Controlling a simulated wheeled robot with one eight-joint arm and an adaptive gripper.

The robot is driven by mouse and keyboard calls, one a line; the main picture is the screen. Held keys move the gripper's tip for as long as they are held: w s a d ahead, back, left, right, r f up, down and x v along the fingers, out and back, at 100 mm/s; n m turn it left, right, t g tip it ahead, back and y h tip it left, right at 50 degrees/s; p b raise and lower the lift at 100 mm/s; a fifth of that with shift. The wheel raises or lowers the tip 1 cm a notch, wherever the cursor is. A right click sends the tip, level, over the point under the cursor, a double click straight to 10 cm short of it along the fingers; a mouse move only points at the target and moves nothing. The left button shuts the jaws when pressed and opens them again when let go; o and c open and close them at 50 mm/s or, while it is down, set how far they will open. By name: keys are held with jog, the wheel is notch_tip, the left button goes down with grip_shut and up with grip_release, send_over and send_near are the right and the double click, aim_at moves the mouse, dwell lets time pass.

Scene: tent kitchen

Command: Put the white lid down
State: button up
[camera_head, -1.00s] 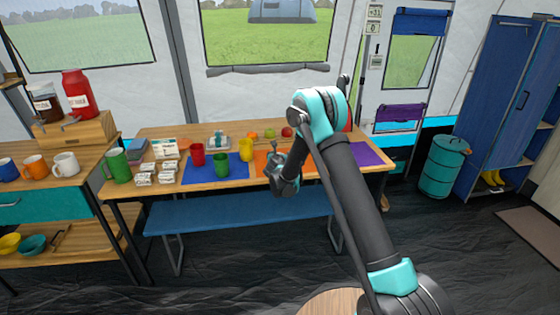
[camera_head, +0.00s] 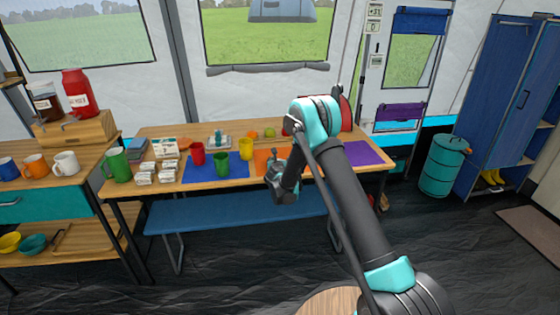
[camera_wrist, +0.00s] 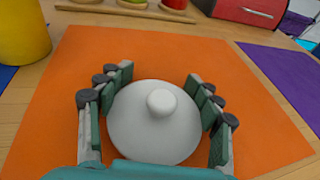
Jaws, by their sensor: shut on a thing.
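The white lid (camera_wrist: 150,132) is round and domed with a small knob on top. In the wrist view it sits between the two fingers of my gripper (camera_wrist: 160,77), which is shut on it. The orange mat (camera_wrist: 85,62) lies under it in the picture; whether the lid touches the mat cannot be told. In the head view my gripper (camera_head: 272,175) is over the orange mat (camera_head: 264,155) on the table, and the lid is not distinguishable there.
A yellow cup (camera_wrist: 22,32) stands left of the orange mat. A purple mat (camera_wrist: 285,75) lies to the right. Behind are a red box (camera_wrist: 250,10) and a board with fruit (camera_wrist: 120,12). A blue mat (camera_head: 200,175) with a green cup (camera_head: 221,165) lies farther left.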

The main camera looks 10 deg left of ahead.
jog(key=o, duration=0.9)
jog(key=shift+f, duration=0.2)
